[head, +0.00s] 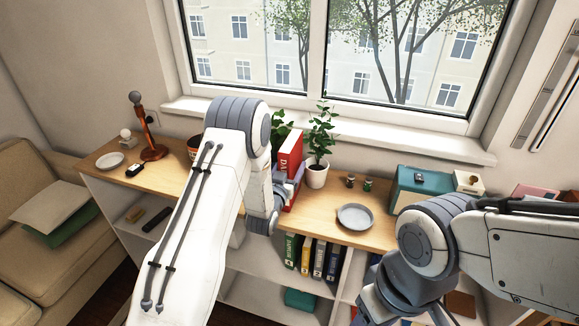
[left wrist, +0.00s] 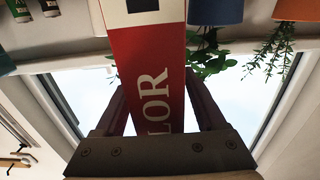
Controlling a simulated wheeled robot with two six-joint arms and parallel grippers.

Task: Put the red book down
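The red book (head: 290,150) stands upright above the wooden shelf top (head: 335,190), left of a plant in a white pot. My left gripper (head: 291,184) is shut on it. In the left wrist view the red book (left wrist: 150,75), with white lettering, lies between the two fingers (left wrist: 160,110). Its lower end is cut off there, so I cannot tell whether it touches the shelf top. My right gripper (head: 415,314) is low at the right, partly cut off by the frame edge, and its fingers are unclear.
A potted plant (head: 318,150) stands right beside the book. A grey plate (head: 355,216) lies to the right, then small jars (head: 367,184) and a teal box (head: 418,185). Several books (head: 315,257) stand on the shelf below. A red lamp (head: 150,140) stands at the left.

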